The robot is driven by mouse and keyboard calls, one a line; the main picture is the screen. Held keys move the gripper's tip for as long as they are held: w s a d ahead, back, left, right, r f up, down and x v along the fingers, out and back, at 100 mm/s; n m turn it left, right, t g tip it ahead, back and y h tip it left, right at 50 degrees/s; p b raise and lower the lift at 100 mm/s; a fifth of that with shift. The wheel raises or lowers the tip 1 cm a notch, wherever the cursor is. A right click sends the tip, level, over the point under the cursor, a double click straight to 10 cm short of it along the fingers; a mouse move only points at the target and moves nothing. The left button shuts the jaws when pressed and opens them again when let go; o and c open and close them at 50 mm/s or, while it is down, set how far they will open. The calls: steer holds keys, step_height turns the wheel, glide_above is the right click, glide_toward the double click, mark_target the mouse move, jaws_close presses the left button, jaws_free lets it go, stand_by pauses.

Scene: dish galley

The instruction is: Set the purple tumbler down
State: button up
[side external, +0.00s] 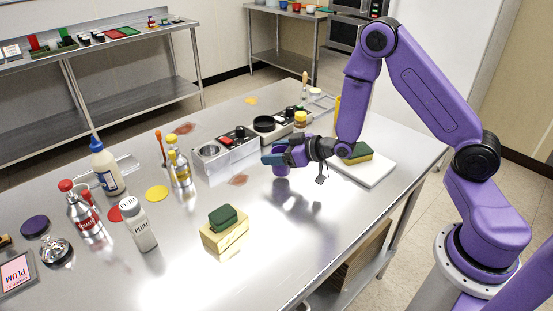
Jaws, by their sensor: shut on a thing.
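The purple tumbler (281,170) is at the middle of the steel table, in the jaws of my gripper (273,159). My gripper is shut on it and reaches in from the right, lying nearly level. The fingers and wrist hide the tumbler's upper part, and only its lower part shows beneath them. A dark reflection lies on the shiny table under the gripper. I cannot tell whether the tumbler's base touches the table.
A white board (372,171) with a green-topped sponge (358,153) lies right of my gripper. A sponge stack (225,232), a PLUM bottle (139,225) and other bottles stand further left. Bare table lies in front of the gripper.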

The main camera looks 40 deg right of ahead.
steer(key=shift+f, duration=1.05)
steer(key=shift+f, duration=0.1)
steer(key=o, duration=1.1)
steer(key=shift+c, duration=0.2)
steer(key=shift+s+r, duration=0.2)
steer(key=shift+v, duration=3.6)
